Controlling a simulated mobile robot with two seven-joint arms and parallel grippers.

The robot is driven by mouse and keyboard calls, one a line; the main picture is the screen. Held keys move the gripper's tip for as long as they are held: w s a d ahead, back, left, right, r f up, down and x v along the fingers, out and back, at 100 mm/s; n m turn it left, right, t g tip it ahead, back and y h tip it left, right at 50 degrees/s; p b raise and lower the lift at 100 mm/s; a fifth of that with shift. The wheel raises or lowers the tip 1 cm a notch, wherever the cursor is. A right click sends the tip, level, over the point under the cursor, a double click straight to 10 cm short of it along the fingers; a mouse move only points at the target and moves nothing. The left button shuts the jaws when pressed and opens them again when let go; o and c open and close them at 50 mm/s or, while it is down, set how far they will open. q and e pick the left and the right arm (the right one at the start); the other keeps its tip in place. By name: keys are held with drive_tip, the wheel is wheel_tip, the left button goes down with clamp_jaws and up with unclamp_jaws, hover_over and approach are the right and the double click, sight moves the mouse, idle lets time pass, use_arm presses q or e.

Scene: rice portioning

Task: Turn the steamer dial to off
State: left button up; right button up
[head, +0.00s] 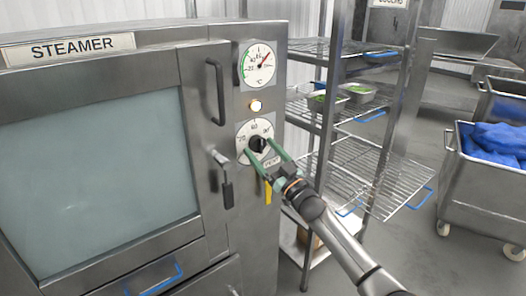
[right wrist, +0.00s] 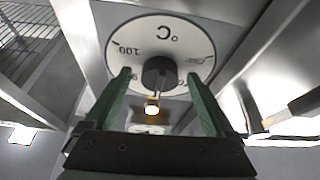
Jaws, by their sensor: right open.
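The steamer (head: 190,60) fills the left of the head view, its glass door shut. Its dial has a white scale plate and a black knob (head: 257,144) on the right front panel. My right gripper (head: 259,147) is open, with its green fingers on either side of the knob. In the right wrist view the knob (right wrist: 158,72) sits between the two fingertips (right wrist: 160,82), with gaps visible at both sides. I cannot tell the dial's exact setting. My left gripper is not in view.
Above the dial are a lit lamp (head: 255,106) and a round gauge (head: 258,64). The door handle (head: 215,92) and a black-gripped latch (head: 224,180) stand to its left. A wire rack (head: 345,165) with metal pans is close on the right. A bin (head: 480,180) with blue cloths stands farther right.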

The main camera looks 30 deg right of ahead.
drive_tip(key=c, duration=1.4)
drive_tip(key=shift+o, duration=0.2)
